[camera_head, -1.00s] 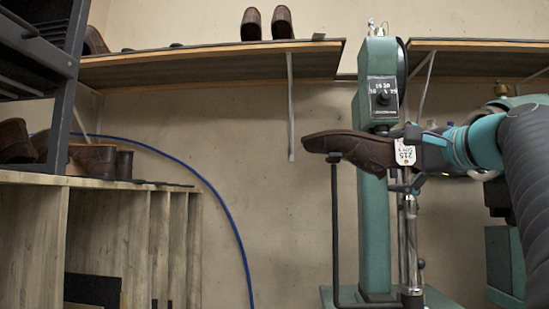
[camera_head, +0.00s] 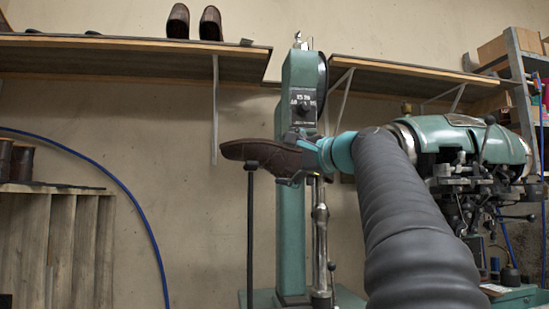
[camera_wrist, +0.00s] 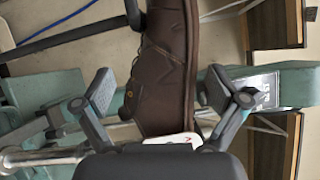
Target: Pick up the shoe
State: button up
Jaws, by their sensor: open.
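The brown shoe (camera_head: 262,155) rests lying roughly level on a black post at the green stitching machine, toe to the left. It also fills the middle of the wrist view (camera_wrist: 165,70), with a white tag (camera_wrist: 172,139) near its heel end. My gripper (camera_head: 306,158) is at the shoe's heel end in the head view, partly hidden by my arm. In the wrist view my gripper (camera_wrist: 158,95) is open, with one finger on each side of the shoe. A gap shows on the left side; contact on the right is unclear.
The green machine column (camera_head: 296,210) stands right behind the shoe. A black support post (camera_head: 251,235) rises under it. A wall shelf (camera_head: 130,58) holds another pair of shoes (camera_head: 194,22). A second green machine (camera_head: 465,145) stands at the right.

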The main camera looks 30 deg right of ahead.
jog(key=x, duration=0.4)
jog(key=shift+w+r+p, duration=0.2)
jog(key=shift+p, duration=0.2)
jog(key=c, duration=1.4)
jog(key=shift+r, duration=0.1)
jog(key=shift+c, duration=0.2)
